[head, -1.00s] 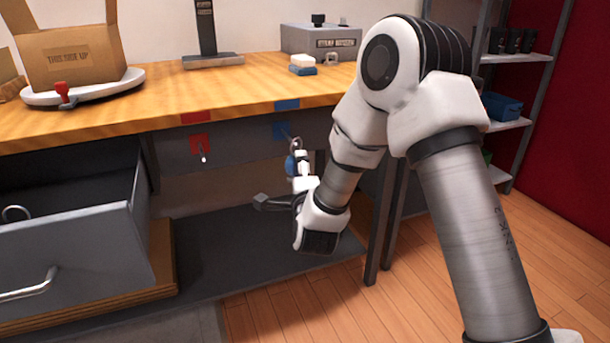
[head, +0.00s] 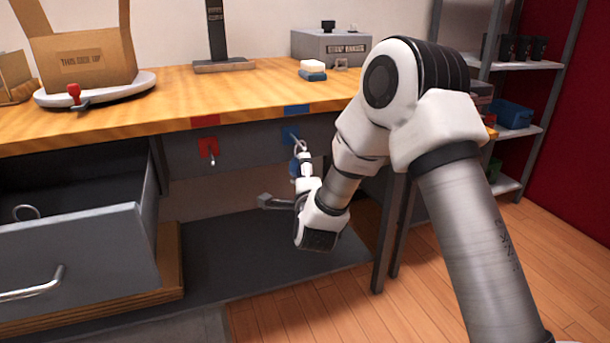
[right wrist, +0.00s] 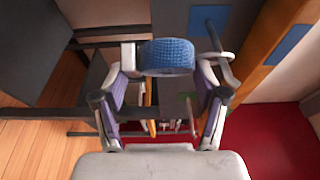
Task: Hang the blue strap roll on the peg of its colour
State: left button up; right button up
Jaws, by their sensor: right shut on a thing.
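The blue strap roll (right wrist: 168,55) is between the fingertips of my right gripper (right wrist: 170,60) in the right wrist view, and the fingers are shut on it. In the head view the roll (head: 293,168) is mostly hidden by my right gripper (head: 302,166). It is just below the blue peg plate (head: 290,134) under the table edge. A pale ring (head: 299,146) shows between plate and roll. The blue plate (right wrist: 208,20) lies beyond the roll in the wrist view, with a dark peg (right wrist: 214,38) close at its right. I cannot tell whether ring and peg engage.
A red peg plate (head: 208,147) with a short peg is to the left. An open grey drawer (head: 90,245) with a ring inside juts out at the left. The wooden tabletop (head: 240,85) is above the gripper. A grey lower shelf (head: 230,245) lies below.

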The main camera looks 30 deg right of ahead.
jog(key=o, duration=1.4)
jog(key=shift+c, duration=0.2)
